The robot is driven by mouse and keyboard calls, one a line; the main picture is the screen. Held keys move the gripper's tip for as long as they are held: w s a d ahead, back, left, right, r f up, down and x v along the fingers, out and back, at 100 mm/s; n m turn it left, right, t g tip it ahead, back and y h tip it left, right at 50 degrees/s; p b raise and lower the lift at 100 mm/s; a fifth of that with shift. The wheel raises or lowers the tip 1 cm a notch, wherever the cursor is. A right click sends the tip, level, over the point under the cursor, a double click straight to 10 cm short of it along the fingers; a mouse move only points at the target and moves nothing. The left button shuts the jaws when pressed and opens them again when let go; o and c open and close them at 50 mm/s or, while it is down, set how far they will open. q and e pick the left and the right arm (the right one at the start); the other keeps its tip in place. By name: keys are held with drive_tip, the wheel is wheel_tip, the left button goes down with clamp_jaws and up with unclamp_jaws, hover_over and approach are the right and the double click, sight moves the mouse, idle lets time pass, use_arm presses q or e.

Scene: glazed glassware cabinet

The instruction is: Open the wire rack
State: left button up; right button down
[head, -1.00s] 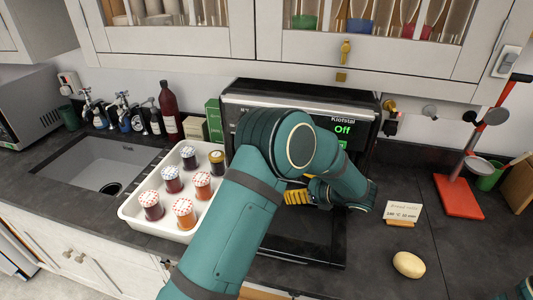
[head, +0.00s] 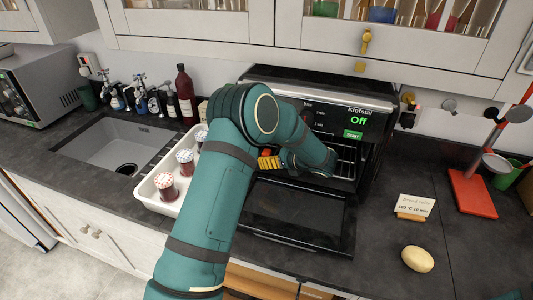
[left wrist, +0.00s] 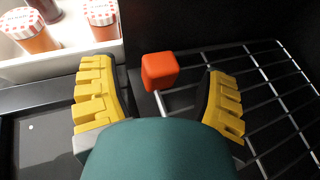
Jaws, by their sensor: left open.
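The wire rack (head: 345,158) is a dark grid of bars inside the open oven (head: 310,92); it also shows in the left wrist view (left wrist: 262,85). An orange-red block (left wrist: 160,70) sits at the rack's near edge on a short metal stem. My left gripper (left wrist: 160,72) is open, with one yellow finger on each side of the block. Gaps show between the block and both fingers. In the head view my left gripper (head: 268,162) is at the oven mouth, and my arm hides part of the oven and rack.
The oven door (head: 295,212) is folded down flat in front. A white tray (head: 150,192) of jars stands to its left. A card (head: 414,206), a pale yellow oval object (head: 417,259) and a red stand (head: 473,195) are on the counter to the right.

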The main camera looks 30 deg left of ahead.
use_arm(q)
drive_tip(key=shift+x, duration=1.2)
drive_tip(key=shift+w, duration=0.1)
